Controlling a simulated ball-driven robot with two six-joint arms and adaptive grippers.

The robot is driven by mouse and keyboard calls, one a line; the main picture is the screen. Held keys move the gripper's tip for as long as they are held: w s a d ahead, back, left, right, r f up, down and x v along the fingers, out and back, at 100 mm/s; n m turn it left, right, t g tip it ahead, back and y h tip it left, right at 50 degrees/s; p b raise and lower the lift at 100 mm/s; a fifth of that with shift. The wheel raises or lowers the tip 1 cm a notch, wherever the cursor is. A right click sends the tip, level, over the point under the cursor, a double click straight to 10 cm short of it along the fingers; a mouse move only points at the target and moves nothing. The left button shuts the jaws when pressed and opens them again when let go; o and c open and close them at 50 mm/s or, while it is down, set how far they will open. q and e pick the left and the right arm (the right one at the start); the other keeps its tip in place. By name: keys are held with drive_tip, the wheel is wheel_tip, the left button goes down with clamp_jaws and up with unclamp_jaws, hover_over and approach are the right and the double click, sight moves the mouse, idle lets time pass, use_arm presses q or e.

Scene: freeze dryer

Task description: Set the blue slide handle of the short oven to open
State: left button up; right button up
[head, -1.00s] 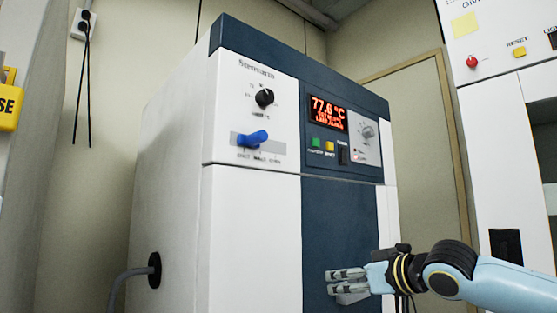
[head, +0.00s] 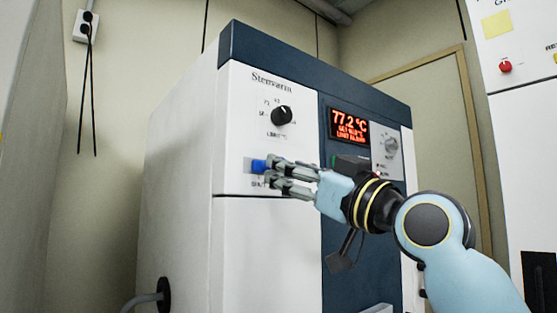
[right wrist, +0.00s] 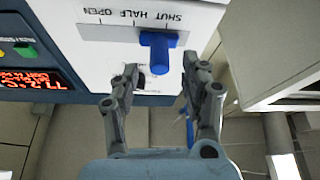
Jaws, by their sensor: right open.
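The short oven (head: 262,240) is a white and dark blue cabinet in the head view. Its blue slide handle (head: 259,166) sits at the left part of a grey slot, by the SHUT label. The right wrist view shows the blue handle (right wrist: 160,52) sticking out of the grey slot plate (right wrist: 112,34), with SHUT, HALF and OPEN lettered beside it. My right gripper (head: 268,175) is open in front of the panel, its fingertips partly covering the handle and slot. In the right wrist view the handle lies just beyond the open fingers (right wrist: 158,82), apparently free of them. My left gripper is out of view.
A black knob (head: 281,115) sits above the slot. A red display (head: 349,126) and a grey knob (head: 387,144) are to its right. A white cabinet (head: 510,140) stands at the right. A cable (head: 142,298) leaves the oven's left side.

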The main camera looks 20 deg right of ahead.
drive_tip(key=x, duration=0.3)
drive_tip(key=shift+w+r, duration=0.15)
drive_tip(key=shift+w+a, duration=0.15)
drive_tip(key=c, duration=0.9)
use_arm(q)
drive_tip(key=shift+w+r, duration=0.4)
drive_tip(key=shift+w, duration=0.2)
use_arm(e)
clamp_jaws()
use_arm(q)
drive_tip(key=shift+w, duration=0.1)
